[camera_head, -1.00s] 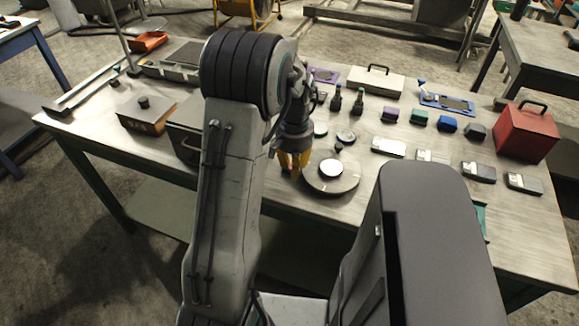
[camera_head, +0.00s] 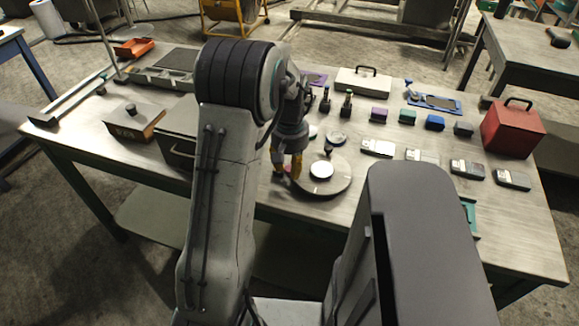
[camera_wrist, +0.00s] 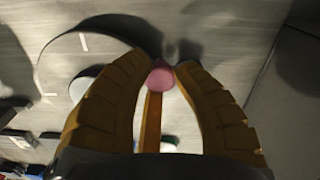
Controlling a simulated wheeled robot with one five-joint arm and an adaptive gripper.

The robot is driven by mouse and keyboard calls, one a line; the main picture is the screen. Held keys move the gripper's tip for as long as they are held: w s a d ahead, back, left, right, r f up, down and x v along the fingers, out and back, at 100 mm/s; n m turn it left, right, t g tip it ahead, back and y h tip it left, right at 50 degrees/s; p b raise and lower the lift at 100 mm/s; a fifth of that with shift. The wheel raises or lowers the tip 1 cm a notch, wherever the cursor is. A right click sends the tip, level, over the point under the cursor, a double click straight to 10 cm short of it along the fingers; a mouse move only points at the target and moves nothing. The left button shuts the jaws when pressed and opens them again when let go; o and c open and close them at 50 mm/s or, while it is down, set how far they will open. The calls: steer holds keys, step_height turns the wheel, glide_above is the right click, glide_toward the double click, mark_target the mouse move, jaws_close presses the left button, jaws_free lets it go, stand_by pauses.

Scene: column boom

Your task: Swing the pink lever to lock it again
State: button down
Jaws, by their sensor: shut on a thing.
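The pink ball-shaped knob of the lever (camera_wrist: 160,80) shows in the wrist view, between the tips of my gripper (camera_wrist: 160,72). The yellow fingers are closed around it. In the head view my gripper (camera_head: 288,168) points down at the left edge of a round grey disc with a white centre (camera_head: 336,182), low over the table. The disc also shows at the upper left of the wrist view (camera_wrist: 60,58). The lever's arm and pivot are mostly hidden by my fingers, so I cannot tell its angle or whether it is locked.
A grey box (camera_head: 178,150) stands close to the left of my gripper, partly behind my arm. Small dark knobs and discs (camera_head: 337,138) lie just behind the round disc. Several small blocks and a red toolbox (camera_head: 510,132) stand further right. The table's front edge is near.

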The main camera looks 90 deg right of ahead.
mark_target(290, 167)
steer(key=shift+a+f, duration=0.1)
steer(key=shift+f, duration=0.05)
steer(key=c, duration=0.9)
jaws_free()
steer(key=shift+c, duration=0.2)
step_height(290, 167, up, 12)
stand_by(0.5)
